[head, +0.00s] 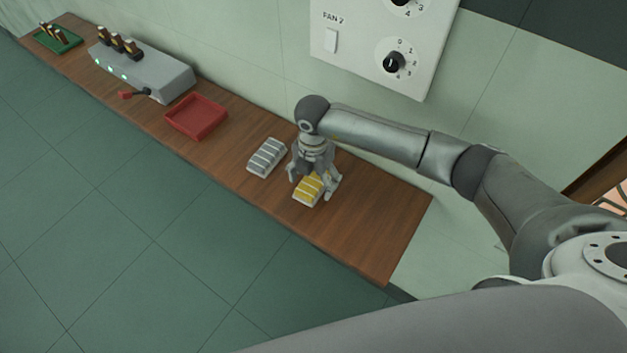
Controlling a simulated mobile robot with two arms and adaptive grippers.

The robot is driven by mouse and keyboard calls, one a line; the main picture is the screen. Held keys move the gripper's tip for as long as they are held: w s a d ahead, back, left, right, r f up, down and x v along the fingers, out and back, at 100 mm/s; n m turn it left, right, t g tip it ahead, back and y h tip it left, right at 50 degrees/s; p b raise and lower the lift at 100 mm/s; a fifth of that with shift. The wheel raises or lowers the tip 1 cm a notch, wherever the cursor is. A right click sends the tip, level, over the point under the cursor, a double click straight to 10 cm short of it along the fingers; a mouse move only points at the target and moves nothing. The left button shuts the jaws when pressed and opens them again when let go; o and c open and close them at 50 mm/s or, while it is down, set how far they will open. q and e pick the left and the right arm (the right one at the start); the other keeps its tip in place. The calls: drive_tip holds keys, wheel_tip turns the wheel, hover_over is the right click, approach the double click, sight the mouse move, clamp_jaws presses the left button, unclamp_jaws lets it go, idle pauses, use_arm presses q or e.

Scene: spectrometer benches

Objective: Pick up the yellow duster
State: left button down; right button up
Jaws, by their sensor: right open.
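The yellow duster (309,190) is a small block with yellow and white stripes, lying on the brown wooden bench (365,225). My right gripper (314,187) points down over it, with its fingers open on either side of the duster. The palm hides the duster's far end. I cannot tell whether the fingers touch it. My left gripper is not in view.
A grey striped duster (267,157) lies just left of my right gripper. Further left are a red tray (196,117), a grey device (145,72) with a lever, and a green rack (57,40). A wall panel (380,40) with knobs hangs behind. The bench's right end is clear.

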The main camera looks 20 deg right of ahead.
sight(314, 180)
drive_tip(key=c, duration=1.1)
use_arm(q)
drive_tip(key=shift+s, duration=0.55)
use_arm(e)
drive_tip(key=shift+c, duration=0.2)
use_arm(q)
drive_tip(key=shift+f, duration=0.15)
use_arm(e)
drive_tip(key=shift+r, duration=0.1)
